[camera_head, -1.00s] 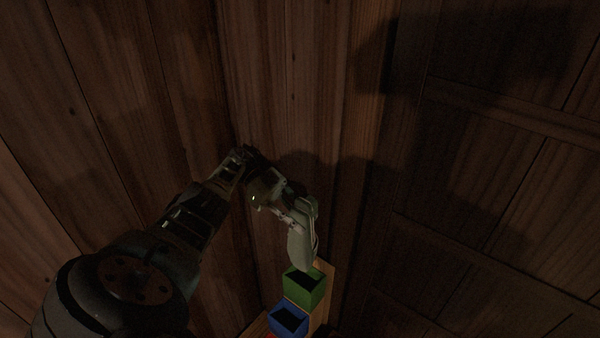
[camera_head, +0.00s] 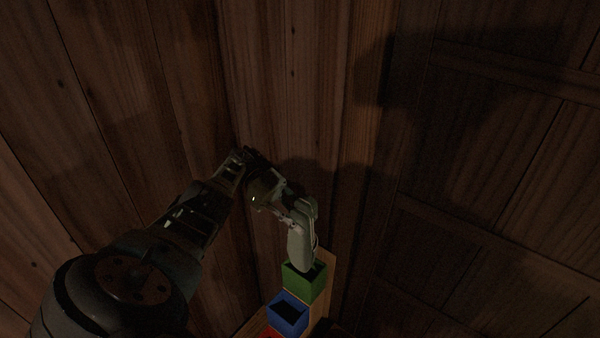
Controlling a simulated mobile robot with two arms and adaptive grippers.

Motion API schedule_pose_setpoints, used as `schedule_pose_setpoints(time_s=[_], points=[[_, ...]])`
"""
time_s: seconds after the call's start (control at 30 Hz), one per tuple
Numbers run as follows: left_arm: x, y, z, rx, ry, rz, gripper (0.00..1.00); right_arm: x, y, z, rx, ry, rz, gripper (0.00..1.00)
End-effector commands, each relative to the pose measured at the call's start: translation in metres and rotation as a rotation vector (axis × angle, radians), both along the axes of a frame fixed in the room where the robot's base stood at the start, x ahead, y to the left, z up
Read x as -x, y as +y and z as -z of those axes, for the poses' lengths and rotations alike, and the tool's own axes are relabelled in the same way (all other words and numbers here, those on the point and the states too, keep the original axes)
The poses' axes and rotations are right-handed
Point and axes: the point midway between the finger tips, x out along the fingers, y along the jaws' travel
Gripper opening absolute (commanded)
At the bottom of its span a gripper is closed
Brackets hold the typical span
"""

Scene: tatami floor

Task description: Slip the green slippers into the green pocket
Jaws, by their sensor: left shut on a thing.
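A pair of pale grey-green slippers (camera_head: 300,247) hangs toe-down from my left gripper (camera_head: 293,203), which is shut on their upper end. Their lower tip is at the mouth of the green pocket (camera_head: 302,281), and it hides much of the opening. I cannot tell how far the tip is inside. The green pocket is an open-topped box on a wooden board. My right gripper is not in view.
A blue pocket (camera_head: 288,315) stands just below the green one, with part of a red pocket (camera_head: 268,334) at the bottom edge. The light wooden board (camera_head: 324,273) backs them. Dark plank walls surround the space, and the light is dim.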

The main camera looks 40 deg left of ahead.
Motion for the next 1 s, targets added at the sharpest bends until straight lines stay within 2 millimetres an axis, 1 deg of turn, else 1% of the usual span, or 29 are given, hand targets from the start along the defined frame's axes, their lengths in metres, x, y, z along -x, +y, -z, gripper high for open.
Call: schedule_pose_setpoints(time_s=[0.03,1.0], points=[[0.000,0.000,0.006,0.001,-0.001,0.000,0.00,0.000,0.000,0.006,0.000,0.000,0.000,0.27],[0.000,0.000,0.063,0.000,-0.001,0.000,0.00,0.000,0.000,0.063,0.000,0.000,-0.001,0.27]])
